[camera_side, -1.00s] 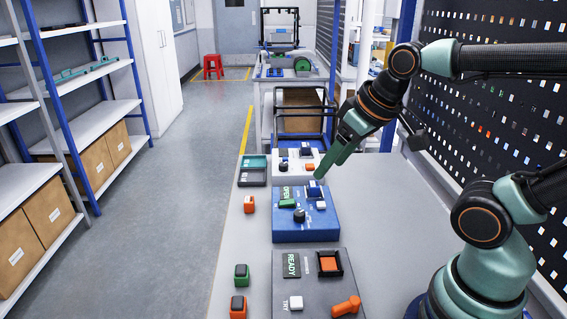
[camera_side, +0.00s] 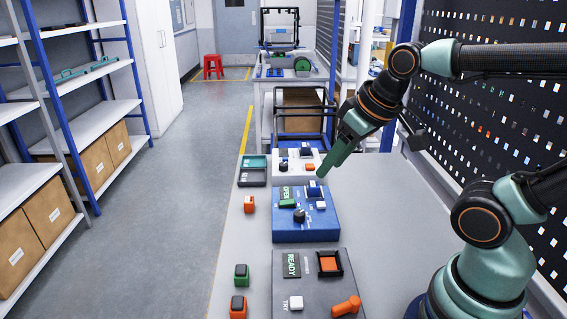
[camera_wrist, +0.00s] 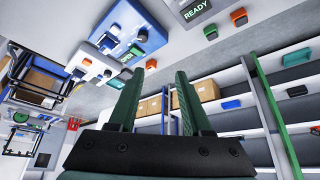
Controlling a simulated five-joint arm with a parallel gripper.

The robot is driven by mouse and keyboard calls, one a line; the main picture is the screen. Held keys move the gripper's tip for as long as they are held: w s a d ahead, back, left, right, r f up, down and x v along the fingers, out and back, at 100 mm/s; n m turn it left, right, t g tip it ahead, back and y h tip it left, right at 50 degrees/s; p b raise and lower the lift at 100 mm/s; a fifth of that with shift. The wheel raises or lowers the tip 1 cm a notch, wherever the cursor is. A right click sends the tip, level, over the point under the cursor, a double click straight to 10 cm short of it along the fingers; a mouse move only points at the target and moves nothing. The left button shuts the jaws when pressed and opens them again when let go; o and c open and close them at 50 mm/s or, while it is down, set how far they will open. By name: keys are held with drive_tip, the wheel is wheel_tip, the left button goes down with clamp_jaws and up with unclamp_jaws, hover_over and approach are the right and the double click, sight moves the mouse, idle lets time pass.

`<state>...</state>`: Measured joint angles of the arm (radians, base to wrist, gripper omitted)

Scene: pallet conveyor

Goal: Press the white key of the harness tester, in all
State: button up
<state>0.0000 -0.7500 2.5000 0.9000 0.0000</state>
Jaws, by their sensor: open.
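The dark grey unit (camera_side: 315,285) at the front of the bench has a green READY display (camera_side: 291,265), a white key (camera_side: 296,302) marked TRY, a square socket with an orange piece and an orange handle. Behind it, the blue unit (camera_side: 290,235) has a green OPEN display (camera_side: 287,196), a black knob and a small white key (camera_side: 321,205). No label names either as the harness tester. My gripper (camera_side: 321,175) is open and empty, above the blue unit's back edge. In the wrist view, my gripper (camera_wrist: 157,73) shows two separated fingers.
A white unit (camera_side: 284,163) stands behind the blue one. Small trays (camera_side: 252,178) and an orange-and-black block (camera_side: 249,204) lie to the left. Two more blocks, green (camera_side: 241,274) and orange (camera_side: 238,307), lie left of the grey unit. The bench right of the units is clear.

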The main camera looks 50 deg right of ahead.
clamp_jaws()
idle(1.4)
